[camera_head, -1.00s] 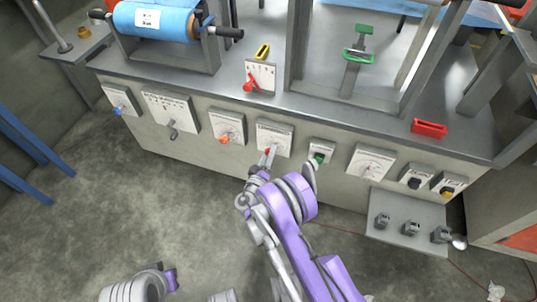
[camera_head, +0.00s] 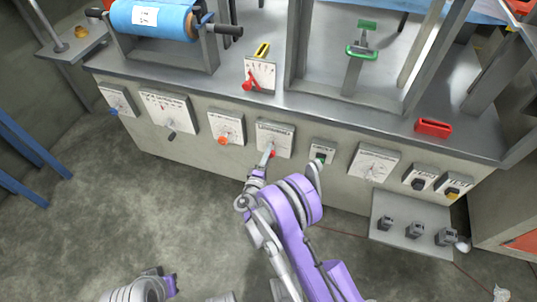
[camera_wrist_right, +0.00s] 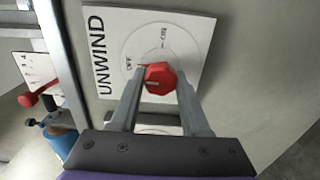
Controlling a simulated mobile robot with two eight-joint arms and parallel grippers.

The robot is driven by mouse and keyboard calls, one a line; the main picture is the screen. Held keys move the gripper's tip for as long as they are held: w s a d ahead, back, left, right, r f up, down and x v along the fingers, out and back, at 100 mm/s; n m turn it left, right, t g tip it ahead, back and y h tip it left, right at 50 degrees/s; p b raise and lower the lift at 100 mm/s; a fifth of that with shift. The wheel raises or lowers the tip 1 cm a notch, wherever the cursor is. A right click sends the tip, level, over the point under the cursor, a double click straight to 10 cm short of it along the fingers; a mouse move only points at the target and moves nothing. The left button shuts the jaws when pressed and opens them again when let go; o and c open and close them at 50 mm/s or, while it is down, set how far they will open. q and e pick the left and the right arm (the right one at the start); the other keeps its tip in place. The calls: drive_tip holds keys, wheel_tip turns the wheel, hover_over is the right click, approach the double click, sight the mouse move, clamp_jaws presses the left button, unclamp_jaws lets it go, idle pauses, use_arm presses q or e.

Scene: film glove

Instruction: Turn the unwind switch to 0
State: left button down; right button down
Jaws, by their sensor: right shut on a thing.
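The unwind switch is a red faceted knob (camera_wrist_right: 160,78) on a white plate (camera_wrist_right: 112,25) lettered UNWIND in the right wrist view. Small dial markings sit around the knob, too small to read surely. A pale line shows on the knob's face. My right gripper (camera_wrist_right: 161,74) has one finger on each side of the knob and is shut on it. In the head view the plate (camera_head: 275,134) is in the middle of the panel, with my right gripper (camera_head: 269,155) at its lower edge, partly covering the knob. My left gripper cannot be seen; only part of that arm shows at bottom left.
Other switch plates flank this one: an orange-knobbed one (camera_head: 226,127) to the left and a green switch (camera_head: 320,157) to the right. A red lever (camera_head: 252,81) stands on the bench above. A low shelf (camera_head: 399,242) juts out at right.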

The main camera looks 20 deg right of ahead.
idle(0.4)
drive_tip(key=shift+c, duration=1.9)
unclamp_jaws()
drive_tip(key=p+v, duration=0.1)
drive_tip(key=v, duration=0.9)
drive_tip(key=shift+s+a+p, duration=0.25)
drive_tip(key=shift+s+p, duration=0.05)
drive_tip(key=shift+s, duration=0.05)
